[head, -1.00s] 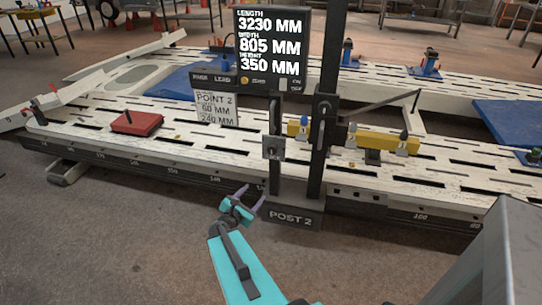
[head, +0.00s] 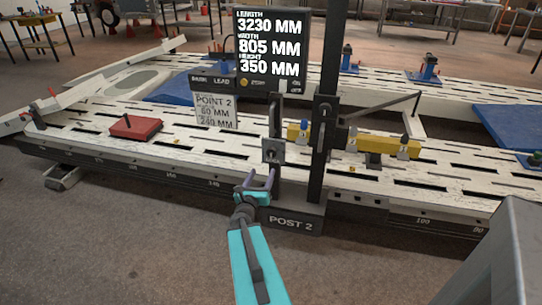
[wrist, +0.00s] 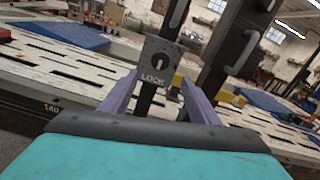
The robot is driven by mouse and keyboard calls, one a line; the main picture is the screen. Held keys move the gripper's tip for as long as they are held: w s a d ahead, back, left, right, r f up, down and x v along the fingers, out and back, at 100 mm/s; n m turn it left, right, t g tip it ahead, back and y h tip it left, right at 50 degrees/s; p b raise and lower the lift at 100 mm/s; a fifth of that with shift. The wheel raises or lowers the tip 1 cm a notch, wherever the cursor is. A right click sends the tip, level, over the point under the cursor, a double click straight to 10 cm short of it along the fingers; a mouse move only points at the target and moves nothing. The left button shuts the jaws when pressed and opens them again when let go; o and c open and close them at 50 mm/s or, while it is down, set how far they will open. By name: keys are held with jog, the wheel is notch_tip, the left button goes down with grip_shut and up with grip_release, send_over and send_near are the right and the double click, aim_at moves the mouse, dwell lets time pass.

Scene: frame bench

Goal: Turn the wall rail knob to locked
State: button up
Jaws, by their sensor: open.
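The small grey square plate (head: 273,151) is on the dark upright above the POST 2 base. In the wrist view it faces me, lettered LOCK, with a dark round knob (wrist: 163,63) in its middle. The knob's turned position is too small to tell. My gripper (head: 259,178) is open and empty, just below and in front of the plate in the head view. In the wrist view the two purple fingers of my gripper (wrist: 160,82) stand either side of the plate's lower part. I see no contact.
A tall dark post (head: 323,130) with a handle stands right of the plate. A yellow bar (head: 375,141) sits on the white slotted bench (head: 190,150). A measurement display (head: 270,48) stands above. A red block (head: 134,127) lies left. The floor in front is clear.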

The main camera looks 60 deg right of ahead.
aim_at(271, 153)
jog(key=shift+d, duration=0.1)
jog(key=b+x, duration=0.2)
jog(key=b, duration=0.2)
jog(key=shift+w+d+f, duration=0.1)
jog(key=shift+d+f, duration=0.05)
jog(key=shift+d, duration=0.2)
jog(key=d+b, duration=0.1)
jog(key=b, duration=0.3)
jog(key=shift+w+d+b, duration=0.15)
jog(key=shift+b, duration=0.25)
jog(key=b, duration=0.2)
jog(key=d+b, duration=0.1)
jog(key=b, duration=0.2)
jog(key=shift+w, duration=0.25)
jog(key=shift+r+x, duration=0.2)
jog(key=shift+x, duration=3.95)
